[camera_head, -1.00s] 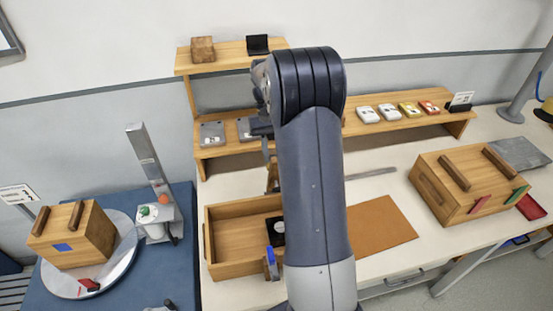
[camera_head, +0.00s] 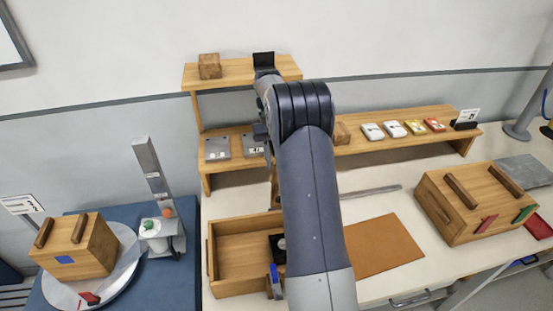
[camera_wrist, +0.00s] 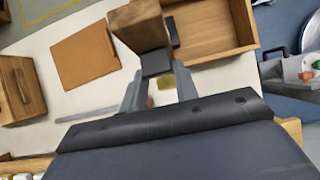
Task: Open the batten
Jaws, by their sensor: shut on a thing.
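Two wooden boxes carry dark wooden bars like battens on top: the right box (camera_head: 470,218), with bars (camera_head: 460,190), and the left box (camera_head: 80,248), on a round grey plate. I cannot tell which bar is the batten. My gripper (camera_wrist: 158,68) is hidden behind my arm in the head view. In the wrist view its fingers are shut on a wooden block (camera_wrist: 138,25) with a dark grey end. The block is held near the open wooden tray (camera_head: 233,250), which also shows in the wrist view (camera_wrist: 212,45).
A brown mat (camera_head: 385,245) lies right of the tray. A wooden shelf (camera_head: 375,146) behind holds grey plates and coloured packs. A grey post (camera_head: 155,175) stands beside the round plate (camera_head: 125,270). Bare white table shows around the mat.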

